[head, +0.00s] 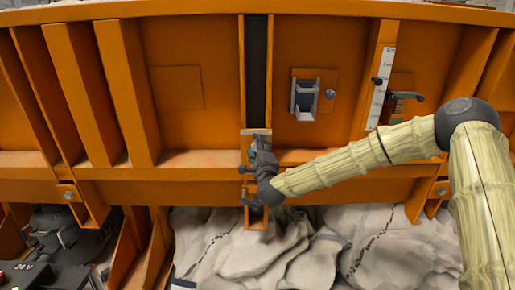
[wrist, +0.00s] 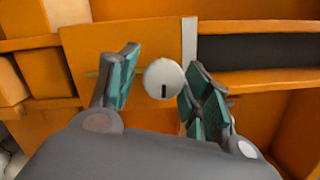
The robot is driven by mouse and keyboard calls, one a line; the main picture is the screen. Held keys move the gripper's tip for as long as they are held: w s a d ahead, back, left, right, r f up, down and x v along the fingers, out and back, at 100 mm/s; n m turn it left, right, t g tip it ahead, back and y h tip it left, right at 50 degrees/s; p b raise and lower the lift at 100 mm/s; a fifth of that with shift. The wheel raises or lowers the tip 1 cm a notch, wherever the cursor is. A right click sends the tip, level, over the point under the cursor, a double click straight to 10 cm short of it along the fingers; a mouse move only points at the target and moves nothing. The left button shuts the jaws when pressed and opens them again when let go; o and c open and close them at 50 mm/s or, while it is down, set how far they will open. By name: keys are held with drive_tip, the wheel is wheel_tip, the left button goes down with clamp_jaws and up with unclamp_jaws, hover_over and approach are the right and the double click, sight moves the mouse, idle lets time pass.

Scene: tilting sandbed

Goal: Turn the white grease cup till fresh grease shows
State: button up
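The white grease cup (wrist: 164,79) shows in the wrist view as a round white face with a short dark mark low on it. It stands in front of an orange panel. My gripper (wrist: 163,72) has its teal-padded fingers apart, one on each side of the cup. A narrow gap shows at the left finger; whether the right finger touches the cup I cannot tell. In the head view my gripper (head: 256,146) is at the foot of the dark vertical slot and hides the cup. No grease can be made out.
The orange ribbed wall (head: 205,135) fills the head view. A dark slot (head: 256,75) runs above my gripper. Pale crumpled sacks (head: 290,255) lie below.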

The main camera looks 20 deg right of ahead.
drive_tip(key=shift+a+r, duration=0.1)
drive_tip(key=v, duration=1.2)
idle(0.5)
